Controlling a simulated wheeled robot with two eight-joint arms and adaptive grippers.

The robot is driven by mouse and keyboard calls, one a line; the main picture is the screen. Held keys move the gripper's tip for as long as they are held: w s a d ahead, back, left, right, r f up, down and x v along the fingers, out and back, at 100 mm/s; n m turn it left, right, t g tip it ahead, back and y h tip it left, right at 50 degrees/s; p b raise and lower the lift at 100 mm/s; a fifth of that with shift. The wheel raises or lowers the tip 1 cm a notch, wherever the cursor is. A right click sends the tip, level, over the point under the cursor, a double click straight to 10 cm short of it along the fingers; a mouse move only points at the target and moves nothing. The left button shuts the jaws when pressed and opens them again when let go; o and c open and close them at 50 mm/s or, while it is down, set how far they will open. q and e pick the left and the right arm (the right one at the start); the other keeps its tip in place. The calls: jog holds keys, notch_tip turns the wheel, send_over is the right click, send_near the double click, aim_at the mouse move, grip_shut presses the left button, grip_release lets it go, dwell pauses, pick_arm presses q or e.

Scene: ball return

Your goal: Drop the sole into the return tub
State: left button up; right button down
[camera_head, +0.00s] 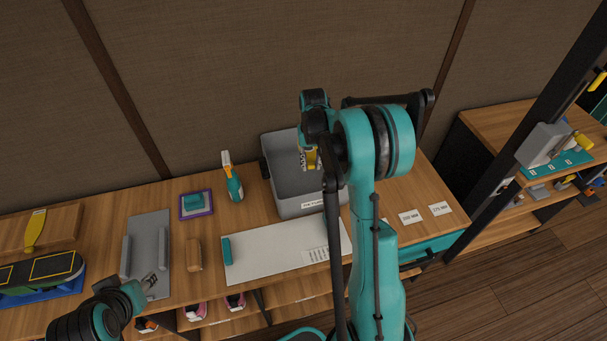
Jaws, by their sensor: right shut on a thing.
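The grey return tub (290,211) stands at the back of the bench, partly hidden behind my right arm. My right gripper (306,147) is over the tub's opening, mostly covered by its own arm links. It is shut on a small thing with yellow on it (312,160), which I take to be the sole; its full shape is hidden. The thing shows against the tub's inside, and its exact height is unclear. My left gripper (149,282) is low at the left over the bench's front, and its finger gap is too small to read.
A spray bottle (233,180) stands left of the tub. A white sheet (278,250) lies in front. A purple-edged pad (195,204), a grey mat (150,233), a brown block (194,255) and a yellow piece (35,231) are further left. A dark post (525,120) rises at right.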

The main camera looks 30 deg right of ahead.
aim_at(311, 169)
jog(key=f+b, duration=0.1)
jog(key=f, duration=0.3)
jog(key=shift+w+b, duration=0.2)
jog(key=shift+b, duration=0.2)
jog(key=shift+s+f, duration=0.1)
jog(key=shift+f, duration=0.2)
jog(key=c, duration=1.1)
grip_release()
jog(key=shift+c, duration=0.2)
jog(key=shift+r, duration=0.1)
notch_tip(311, 169, up, 12)
jog(key=shift+f, duration=0.1)
